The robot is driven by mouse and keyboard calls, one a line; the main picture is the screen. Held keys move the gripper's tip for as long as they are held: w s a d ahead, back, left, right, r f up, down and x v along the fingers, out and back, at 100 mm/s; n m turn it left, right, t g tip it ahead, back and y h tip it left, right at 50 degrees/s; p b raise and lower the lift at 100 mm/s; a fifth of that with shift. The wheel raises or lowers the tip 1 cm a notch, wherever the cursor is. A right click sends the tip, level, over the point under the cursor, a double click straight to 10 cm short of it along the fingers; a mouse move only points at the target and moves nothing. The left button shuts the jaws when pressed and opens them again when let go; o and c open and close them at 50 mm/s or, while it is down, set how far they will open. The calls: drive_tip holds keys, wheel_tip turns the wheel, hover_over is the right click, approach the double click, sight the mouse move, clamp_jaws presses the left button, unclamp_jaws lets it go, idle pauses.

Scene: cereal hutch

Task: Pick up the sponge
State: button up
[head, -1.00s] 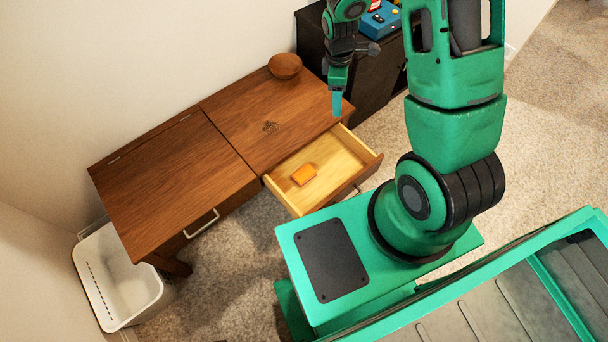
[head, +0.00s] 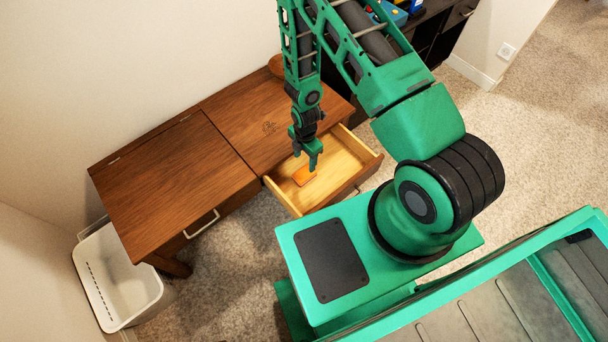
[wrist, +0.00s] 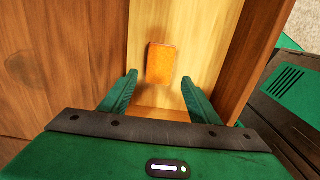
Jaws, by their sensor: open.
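The orange sponge (head: 304,176) lies on the floor of the open wooden drawer (head: 337,168). In the head view my gripper (head: 312,163) points down over the drawer and covers part of the sponge. In the wrist view the sponge (wrist: 161,63) lies just ahead of the two green fingers of my gripper (wrist: 157,85), roughly centred between them. The fingers are apart with nothing between them. How high they are above the sponge is hard to tell.
The brown desk (head: 170,170) stands against the wall, with its top beside the drawer. The drawer's side walls rise around the sponge. A white bin (head: 118,280) stands at the lower left. A dark cabinet (head: 430,35) stands at the back right.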

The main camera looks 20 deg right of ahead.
sight(305, 172)
drive_tip(key=shift+f, duration=5.05)
drive_tip(key=c, duration=0.9)
drive_tip(key=shift+r, duration=0.15)
drive_tip(key=shift+r, duration=0.55)
drive_tip(key=r, duration=0.1)
drive_tip(key=a+r, duration=0.1)
drive_tip(key=r, duration=0.1)
drive_tip(key=shift+s+r, duration=0.2)
drive_tip(key=s+a+r, duration=0.1)
drive_tip(key=a+r, duration=0.1)
drive_tip(key=a, duration=0.1)
drive_tip(key=s+a+r, duration=0.2)
drive_tip(key=a, duration=0.1)
drive_tip(key=s+a+r, duration=0.2)
drive_tip(key=a, duration=0.1)
drive_tip(key=shift+s+r, duration=0.15)
drive_tip(key=shift+s, duration=0.1)
